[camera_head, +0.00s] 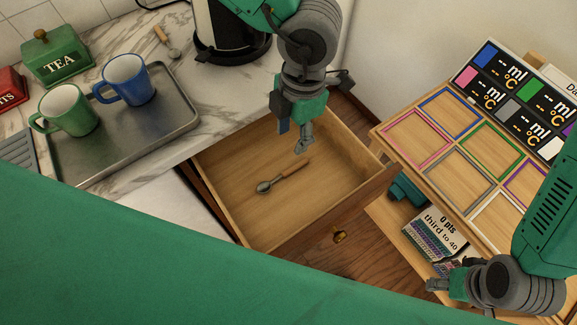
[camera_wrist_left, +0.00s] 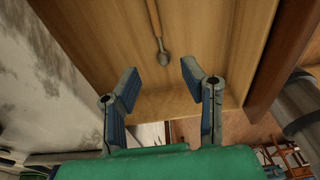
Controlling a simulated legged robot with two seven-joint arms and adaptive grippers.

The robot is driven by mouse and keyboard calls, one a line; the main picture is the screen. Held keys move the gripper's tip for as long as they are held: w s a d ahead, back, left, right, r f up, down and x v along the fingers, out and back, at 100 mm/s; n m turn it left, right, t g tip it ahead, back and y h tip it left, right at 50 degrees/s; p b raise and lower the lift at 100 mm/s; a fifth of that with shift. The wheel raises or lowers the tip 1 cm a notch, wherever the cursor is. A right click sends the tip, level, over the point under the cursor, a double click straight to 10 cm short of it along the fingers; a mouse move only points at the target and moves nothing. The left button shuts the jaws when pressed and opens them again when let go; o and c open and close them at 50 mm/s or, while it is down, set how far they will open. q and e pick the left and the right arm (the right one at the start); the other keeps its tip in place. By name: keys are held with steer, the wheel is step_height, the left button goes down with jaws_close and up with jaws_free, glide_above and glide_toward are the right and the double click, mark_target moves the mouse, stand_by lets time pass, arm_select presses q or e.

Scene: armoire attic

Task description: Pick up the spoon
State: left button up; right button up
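A spoon (camera_head: 283,176) with a wooden handle and a grey metal bowl lies on the floor of the open wooden drawer (camera_head: 330,222). In the left wrist view the spoon (camera_wrist_left: 163,57) is beyond the fingertips, near the middle, with its handle running up out of the picture. My left gripper (camera_head: 302,146) is over the drawer, near the handle end of the spoon and apart from it. The left wrist view shows this gripper (camera_wrist_left: 160,68) open, with nothing between its fingers. My right gripper (camera_head: 437,284) is at the lower right; its opening is unclear.
A second wooden-handled utensil (camera_head: 166,42) lies on the marble counter. A metal tray (camera_head: 130,145) there holds a blue mug (camera_head: 126,80) and a green mug (camera_head: 66,110). A wooden stand with coloured frames (camera_head: 488,148) is right of the drawer. The drawer walls surround the spoon.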

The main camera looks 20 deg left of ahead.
arm_select(q)
steer(key=b, duration=0.2)
glide_above(284, 173)
steer(key=d, duration=0.2)
steer(key=f, duration=0.8)
steer(key=shift+w, duration=0.3)
steer(key=shift+s+a+f, duration=0.1)
steer(key=shift+a+f, duration=0.5)
steer(key=shift+f, duration=0.1)
steer(key=f, duration=0.1)
steer(key=a+f, duration=0.1)
steer(key=f, duration=0.1)
steer(key=shift+s+f+b, duration=0.15)
steer(key=shift+f+b, duration=0.15)
steer(key=shift+b, duration=0.05)
steer(key=shift+d+f, duration=0.15)
steer(key=shift+f, duration=0.2)
steer(key=shift+d, duration=0.1)
arm_select(e)
steer(key=f, duration=0.3)
steer(key=shift+d+f, duration=0.1)
steer(key=shift+d, duration=0.25)
arm_select(q)
jaws_close()
arm_select(e)
steer(key=shift+a, duration=0.1)
